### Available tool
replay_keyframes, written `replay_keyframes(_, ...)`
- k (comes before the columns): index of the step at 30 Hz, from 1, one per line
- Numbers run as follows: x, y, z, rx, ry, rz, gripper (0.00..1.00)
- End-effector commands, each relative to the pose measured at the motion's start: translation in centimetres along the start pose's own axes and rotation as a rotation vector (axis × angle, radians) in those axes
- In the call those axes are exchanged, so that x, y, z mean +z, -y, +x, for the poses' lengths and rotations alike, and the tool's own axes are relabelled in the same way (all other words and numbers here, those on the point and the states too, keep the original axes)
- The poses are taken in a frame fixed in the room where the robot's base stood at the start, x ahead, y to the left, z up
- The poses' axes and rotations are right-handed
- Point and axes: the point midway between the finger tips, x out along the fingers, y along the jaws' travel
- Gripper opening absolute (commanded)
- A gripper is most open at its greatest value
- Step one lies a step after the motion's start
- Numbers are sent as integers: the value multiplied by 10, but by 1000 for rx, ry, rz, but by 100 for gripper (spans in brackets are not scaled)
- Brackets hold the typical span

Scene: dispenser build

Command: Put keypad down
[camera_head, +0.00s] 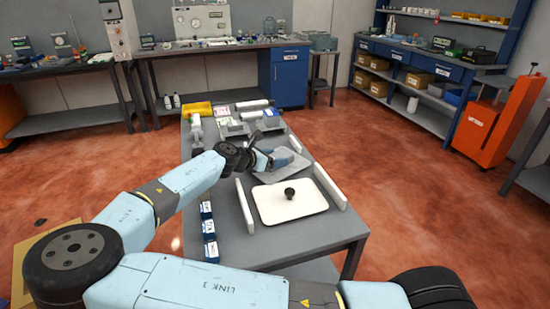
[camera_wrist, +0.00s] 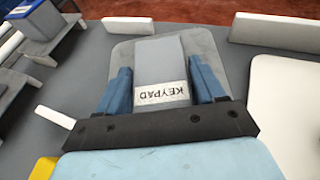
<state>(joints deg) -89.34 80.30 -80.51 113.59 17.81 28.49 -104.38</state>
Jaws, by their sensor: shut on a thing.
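The keypad (camera_wrist: 160,75) is a grey block with a white label reading KEYPAD, upside down in the wrist view. My gripper (camera_wrist: 165,85) has its two blue fingers on either side of the keypad and is shut on it. The keypad is over a grey mat (camera_wrist: 214,50) on the table; I cannot tell whether it touches the mat. In the head view my gripper (camera_head: 278,158) is at the grey mat (camera_head: 282,172), and the keypad is too small and covered to make out.
A white tray (camera_head: 270,208) with a small black knob (camera_head: 290,194) is nearer on the table (camera_head: 235,255). White bars (camera_head: 330,186) stand beside it. Several blue labelled boxes (camera_head: 209,230) line the left edge. Trays with parts (camera_head: 232,128) and a yellow bin (camera_head: 197,109) are at the far end.

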Motion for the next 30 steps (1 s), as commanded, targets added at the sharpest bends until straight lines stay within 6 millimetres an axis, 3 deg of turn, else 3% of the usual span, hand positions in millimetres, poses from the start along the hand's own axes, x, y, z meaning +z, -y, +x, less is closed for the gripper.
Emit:
replay_keyframes(2,-6,1,2,-3,-5,-3,27)
replay_keyframes(3,-7,1,2,-4,-6,-3,70)
replay_keyframes(10,-7,1,2,-4,-5,-4,92)
replay_keyframes(20,-6,1,2,-4,-5,-3,94)
replay_keyframes(26,6,1,-2,-5,-3,-3,94)
replay_keyframes(30,5,0,-28,-1,-6,-4,94)
